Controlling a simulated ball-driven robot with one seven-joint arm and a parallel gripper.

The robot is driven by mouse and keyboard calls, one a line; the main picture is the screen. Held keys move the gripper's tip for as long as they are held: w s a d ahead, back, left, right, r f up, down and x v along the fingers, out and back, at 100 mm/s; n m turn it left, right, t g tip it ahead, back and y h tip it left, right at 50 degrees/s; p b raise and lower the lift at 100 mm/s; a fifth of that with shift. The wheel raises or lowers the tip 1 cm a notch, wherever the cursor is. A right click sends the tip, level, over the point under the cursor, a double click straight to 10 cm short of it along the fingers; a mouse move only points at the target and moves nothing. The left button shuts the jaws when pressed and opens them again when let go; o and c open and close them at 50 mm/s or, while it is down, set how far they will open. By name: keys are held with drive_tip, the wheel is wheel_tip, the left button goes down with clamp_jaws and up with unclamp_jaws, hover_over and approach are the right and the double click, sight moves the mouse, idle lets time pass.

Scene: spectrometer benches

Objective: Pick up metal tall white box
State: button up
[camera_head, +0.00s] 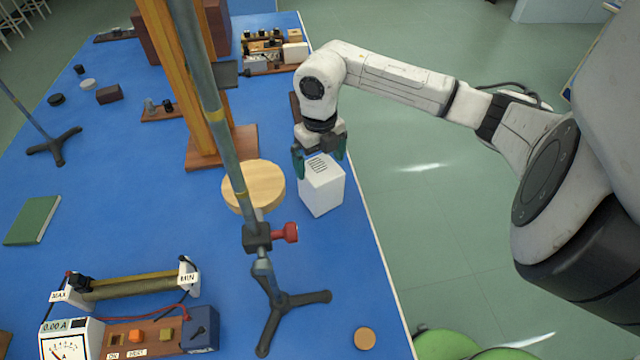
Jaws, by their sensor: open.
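The tall white box (322,191) stands upright near the right edge of the blue bench, with dark slots on its top. My gripper (320,163) is right above it, pointing down. Its two dark green fingers are apart, one at the left and one at the right of the box's top. I cannot tell from this view whether the fingers touch the box.
A round wooden disc (257,183) sits just left of the box. A metal stand (270,290) with a tall rod and red clamp rises in front. A wooden frame (190,100) stands behind.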

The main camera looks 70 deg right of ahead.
sight(321, 169)
drive_tip(key=f, duration=0.2)
drive_tip(key=f+p, duration=0.1)
drive_tip(key=shift+s+a+f, duration=0.2)
drive_tip(key=shift+a, duration=0.05)
drive_tip(key=shift+f, duration=0.65)
drive_tip(key=shift+c, duration=0.3)
drive_tip(key=c, duration=1.1)
drive_tip(key=shift+r, duration=0.1)
